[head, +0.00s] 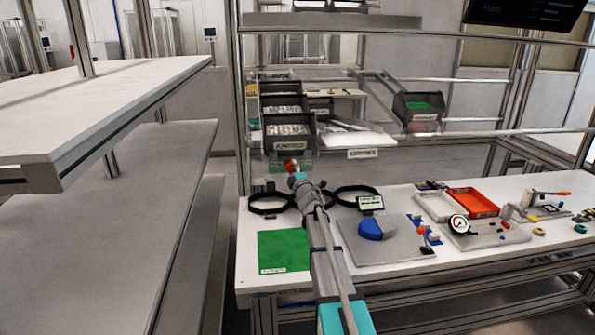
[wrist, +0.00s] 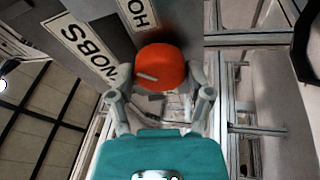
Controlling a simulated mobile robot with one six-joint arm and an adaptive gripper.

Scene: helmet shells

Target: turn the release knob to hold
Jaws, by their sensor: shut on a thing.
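The release knob (wrist: 160,68) is an orange-red round knob with a pale pointer mark on its face. In the wrist view it sits between the two grey fingers of my gripper (wrist: 161,84), which are shut on it from both sides. In the head view the knob (head: 290,165) shows as a small red spot just beyond my gripper (head: 294,176), in front of the rack. The knob's mounting is hidden.
Black bins (head: 287,130) stand on the rack behind. The white workbench (head: 255,225) holds a green mat (head: 284,250), black rings (head: 268,203), a blue shell (head: 376,228), a red tray (head: 472,203) and a dial gauge (head: 459,224). A grey shelf (head: 130,200) stands at left.

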